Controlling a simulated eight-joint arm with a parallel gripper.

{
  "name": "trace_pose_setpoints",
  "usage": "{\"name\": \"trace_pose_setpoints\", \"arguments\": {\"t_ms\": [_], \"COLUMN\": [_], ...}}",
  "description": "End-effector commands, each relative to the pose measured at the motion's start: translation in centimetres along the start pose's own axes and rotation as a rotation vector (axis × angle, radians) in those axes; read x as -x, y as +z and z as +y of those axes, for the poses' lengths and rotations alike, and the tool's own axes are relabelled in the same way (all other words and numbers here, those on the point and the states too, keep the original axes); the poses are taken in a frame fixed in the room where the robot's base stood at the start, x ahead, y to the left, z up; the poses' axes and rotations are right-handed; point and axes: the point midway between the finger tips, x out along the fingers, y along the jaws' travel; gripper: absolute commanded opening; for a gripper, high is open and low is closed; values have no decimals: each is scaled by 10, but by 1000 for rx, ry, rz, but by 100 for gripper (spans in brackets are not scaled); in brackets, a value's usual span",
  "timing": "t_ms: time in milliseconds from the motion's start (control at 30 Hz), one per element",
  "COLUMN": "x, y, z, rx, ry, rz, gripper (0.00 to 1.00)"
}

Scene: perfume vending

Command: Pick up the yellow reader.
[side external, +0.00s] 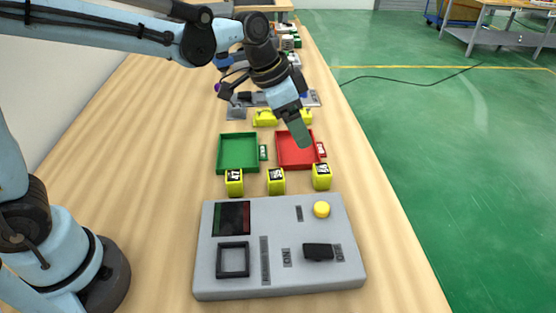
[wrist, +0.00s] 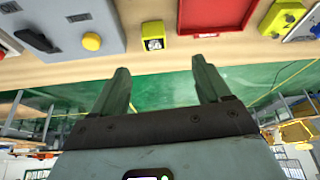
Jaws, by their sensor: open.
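Two low yellow devices, one on the left (side external: 265,118) and one on the right (side external: 305,117), sit behind the trays in the side view. I cannot tell for sure which is the yellow reader. One yellow device with a grey knob (wrist: 282,18) shows at the upper right of the wrist view. My gripper (side external: 302,140) is above the red tray in the side view, partly covering it. In the wrist view my gripper (wrist: 160,70) has its two green fingers wide apart with nothing between them.
A green tray (side external: 222,153) and a red tray (side external: 318,160) lie side by side. Yellow cubes (side external: 234,183), (side external: 276,181) and (side external: 321,178) stand in front of them. A grey control panel (side external: 280,278) with a yellow button (side external: 321,209) is nearest. The table's right edge borders the green floor.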

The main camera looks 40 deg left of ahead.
Motion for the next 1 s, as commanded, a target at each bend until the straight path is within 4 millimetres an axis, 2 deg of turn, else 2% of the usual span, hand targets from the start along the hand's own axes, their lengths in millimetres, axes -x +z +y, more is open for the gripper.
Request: {"name": "trace_pose_setpoints", "arguments": {"t_ms": [100, 233, 600, 867, 1000], "x": [-13, -21, -74, -90, -106], "y": [-11, -15, -14, -13, -11], "z": [3, 5, 7, 8, 10], "rx": [-47, -69, -68, -68, -69], "ry": [26, 39, 38, 38, 39], "rz": [-10, -14, -14, -13, -13], "gripper": [77, 77, 77, 77, 77]}}
